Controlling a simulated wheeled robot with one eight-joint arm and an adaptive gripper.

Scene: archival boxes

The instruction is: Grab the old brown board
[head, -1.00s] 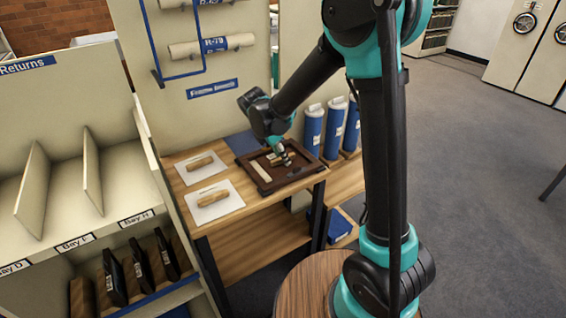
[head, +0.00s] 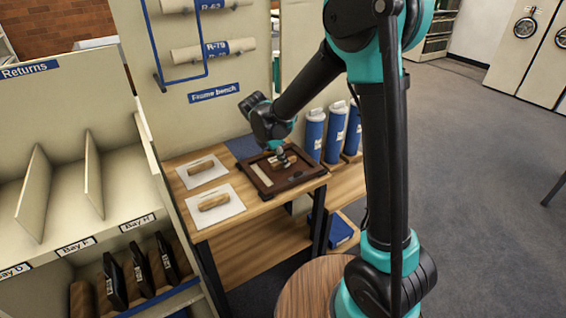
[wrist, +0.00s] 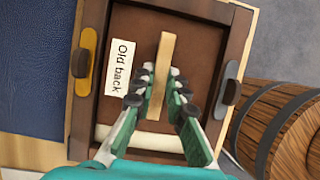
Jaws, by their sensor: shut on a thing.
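The old brown board (wrist: 194,65) lies in a dark wooden frame (wrist: 93,22) and carries a white label (wrist: 120,67) reading "Old back". A pale wooden grip bar (wrist: 165,48) stands on the board's middle. My gripper (wrist: 161,93) is shut on this bar, with its fingers on either side. In the head view, my gripper (head: 280,160) reaches down over the frame (head: 262,190) on the bench (head: 240,212). The fingers hide part of the bar and board. I cannot tell whether the board is lifted from the frame.
Dark turn clips sit on the frame's left (wrist: 80,63) and right (wrist: 230,92) sides. A pale strip (head: 261,175) lies along one edge inside it. Two white boards with wooden grips (head: 214,213) lie left on the bench. Blue canisters (head: 314,138) stand behind right; a barrel-like stool (wrist: 275,130) is near.

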